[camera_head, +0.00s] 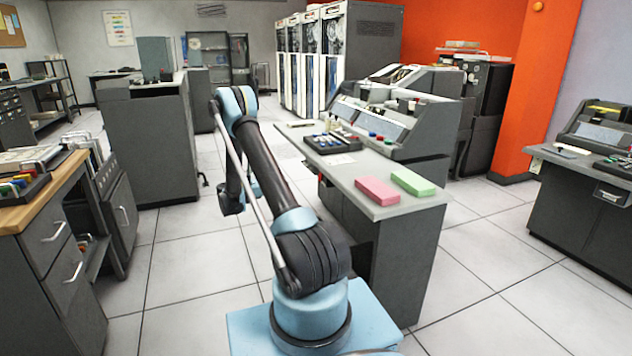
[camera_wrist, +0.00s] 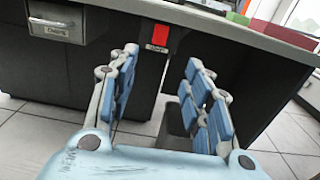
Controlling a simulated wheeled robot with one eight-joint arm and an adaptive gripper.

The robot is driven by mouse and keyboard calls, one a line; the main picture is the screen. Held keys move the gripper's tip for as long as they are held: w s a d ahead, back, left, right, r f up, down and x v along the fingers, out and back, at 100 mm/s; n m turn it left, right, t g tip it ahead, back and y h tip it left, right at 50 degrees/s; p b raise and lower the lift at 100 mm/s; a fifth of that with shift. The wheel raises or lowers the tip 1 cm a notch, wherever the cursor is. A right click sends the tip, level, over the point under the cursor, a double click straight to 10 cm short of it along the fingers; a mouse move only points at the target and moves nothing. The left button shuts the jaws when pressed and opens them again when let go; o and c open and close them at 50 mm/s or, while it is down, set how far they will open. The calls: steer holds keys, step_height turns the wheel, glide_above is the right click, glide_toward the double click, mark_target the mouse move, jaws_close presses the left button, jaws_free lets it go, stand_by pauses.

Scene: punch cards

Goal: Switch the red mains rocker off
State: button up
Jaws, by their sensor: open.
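The red rocker (camera_wrist: 159,35) shows in the wrist view on the dark side of a desk, just under the grey top. A small label plate (camera_wrist: 157,48) is right below it. Which way the rocker is tipped is too small to tell. My gripper (camera_wrist: 160,75) is open and empty, with its blue-padded fingers on either side of the line to the rocker and apart from it. In the head view my gripper (camera_head: 231,200) hangs left of the desk, partly hidden by my arm. A small red patch (camera_head: 321,180) shows there on the desk's side.
A labelled drawer (camera_wrist: 55,25) is left of the rocker. Tiled floor (camera_head: 190,260) is clear left of my arm.

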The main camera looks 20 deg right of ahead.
mark_target(320, 177)
steer(key=d, duration=1.7)
steer(key=shift+w, duration=0.25)
steer(key=shift+c, duration=0.2)
